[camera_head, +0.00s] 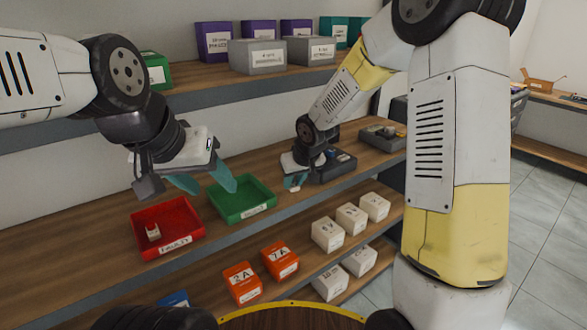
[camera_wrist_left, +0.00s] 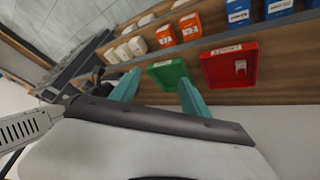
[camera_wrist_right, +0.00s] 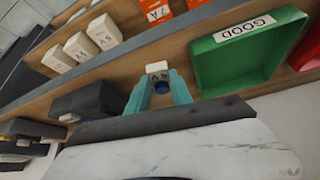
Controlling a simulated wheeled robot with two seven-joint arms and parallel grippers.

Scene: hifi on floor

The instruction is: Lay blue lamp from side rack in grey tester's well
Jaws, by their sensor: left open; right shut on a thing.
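My right gripper (camera_head: 294,184) is shut on a small piece with a white block end and a blue part, which I take as the blue lamp (camera_wrist_right: 158,70). In the right wrist view it sits between the teal fingertips (camera_wrist_right: 160,92), above the shelf. A dark grey device, apparently the grey tester (camera_head: 336,168), stands on the shelf just right of this gripper; it also shows in the right wrist view (camera_wrist_right: 92,100). Its well is not clear. My left gripper (camera_head: 205,183) is open and empty above the trays. I cannot make out the side rack for certain.
A green GOOD tray (camera_head: 243,208) is empty. A red FAULTY tray (camera_head: 186,243) holds a small white piece (camera_head: 153,232). Another grey device (camera_head: 382,137) stands further right. Orange boxes (camera_head: 279,261) and white boxes (camera_head: 327,235) stand on the lower shelf.

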